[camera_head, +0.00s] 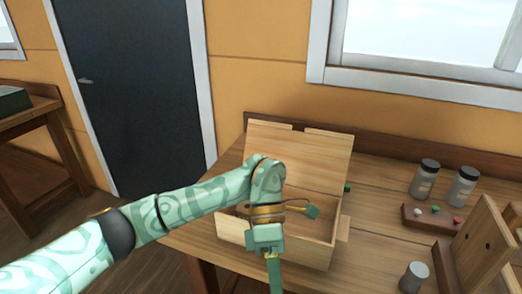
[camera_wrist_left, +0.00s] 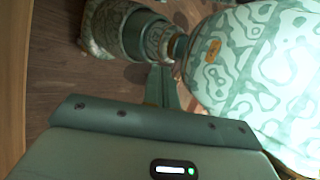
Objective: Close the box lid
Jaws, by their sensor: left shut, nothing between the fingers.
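The wooden box (camera_head: 325,255) stands on the workbench with its open side up. Its lid (camera_head: 318,150) is raised and tilted up at the back, and the interior is partly visible. My left arm comes in from the left and crosses in front of the box, hiding its left part and some of the lid. My left gripper (camera_head: 274,272) points down at the box's front side, with its fingers together and empty; I cannot tell whether it touches the box. The shut fingers also show in the left wrist view (camera_wrist_left: 160,85). My right gripper is not in view.
Two jars (camera_head: 425,178) stand at the right, behind a small tray (camera_head: 424,222) with coloured knobs. A grey cylinder (camera_head: 413,277) and an upright wooden board (camera_head: 484,245) are at the front right. Bare bench top (camera_head: 375,215) lies between box and tray.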

